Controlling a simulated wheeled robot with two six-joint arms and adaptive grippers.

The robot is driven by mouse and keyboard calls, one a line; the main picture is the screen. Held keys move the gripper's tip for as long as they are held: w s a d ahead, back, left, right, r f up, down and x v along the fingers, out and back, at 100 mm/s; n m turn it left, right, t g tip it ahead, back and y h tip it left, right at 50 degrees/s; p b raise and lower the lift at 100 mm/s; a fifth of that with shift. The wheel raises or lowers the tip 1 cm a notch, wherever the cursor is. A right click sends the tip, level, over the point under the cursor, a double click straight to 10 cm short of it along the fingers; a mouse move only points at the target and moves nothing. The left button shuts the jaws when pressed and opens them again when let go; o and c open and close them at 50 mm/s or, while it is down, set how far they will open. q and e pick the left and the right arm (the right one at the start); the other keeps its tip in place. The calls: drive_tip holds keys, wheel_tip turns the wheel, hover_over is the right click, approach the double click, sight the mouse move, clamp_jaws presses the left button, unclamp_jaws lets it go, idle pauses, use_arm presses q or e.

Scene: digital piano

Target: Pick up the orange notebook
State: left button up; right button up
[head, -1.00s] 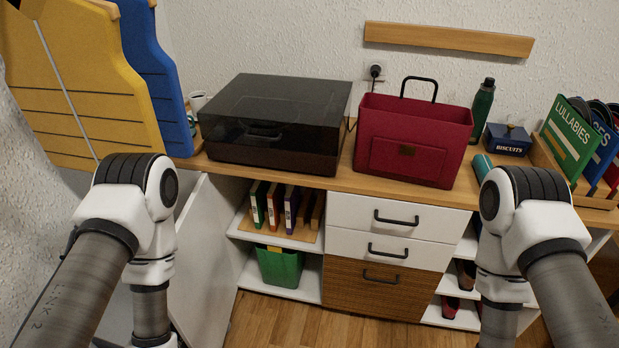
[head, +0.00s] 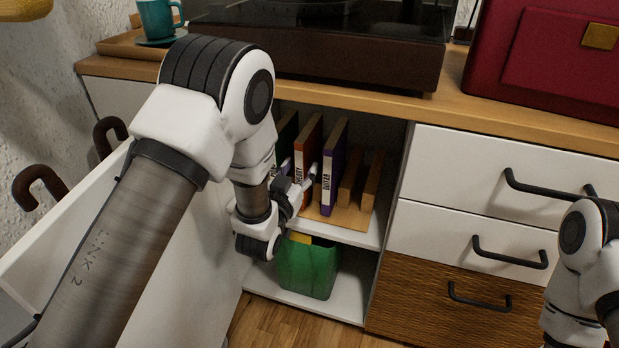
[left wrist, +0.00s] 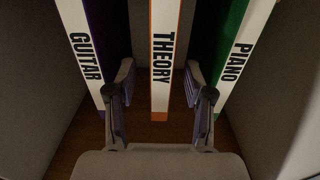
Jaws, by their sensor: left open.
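The orange notebook (head: 309,140) stands upright on the upper shelf of the open cabinet, between a green notebook (head: 287,133) and a purple one (head: 333,165). In the left wrist view the orange notebook (left wrist: 164,40) shows a white spine marked THEORY, with GUITAR (left wrist: 80,45) on the left and PIANO (left wrist: 240,50) on the right. My left gripper (head: 299,170) is open in front of the notebooks. In the wrist view its fingers (left wrist: 160,85) lie on either side of the orange notebook's spine, with visible gaps. My right gripper is out of view.
Wooden uprights (head: 371,180) of a rack stand right of the notebooks. A green bin (head: 308,268) is on the lower shelf. An open white door (head: 70,225) is at left, and drawers with black handles (head: 490,205) are at right. The cabinet top is above.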

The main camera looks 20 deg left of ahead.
sight(309, 152)
use_arm(q)
drive_tip(key=w+b, duration=0.3)
drive_tip(key=w, duration=0.3)
drive_tip(key=shift+w, duration=0.3)
drive_tip(key=shift+w+r, duration=0.1)
drive_tip(key=shift+w, duration=0.15)
drive_tip(key=shift+r, duration=0.1)
clamp_jaws()
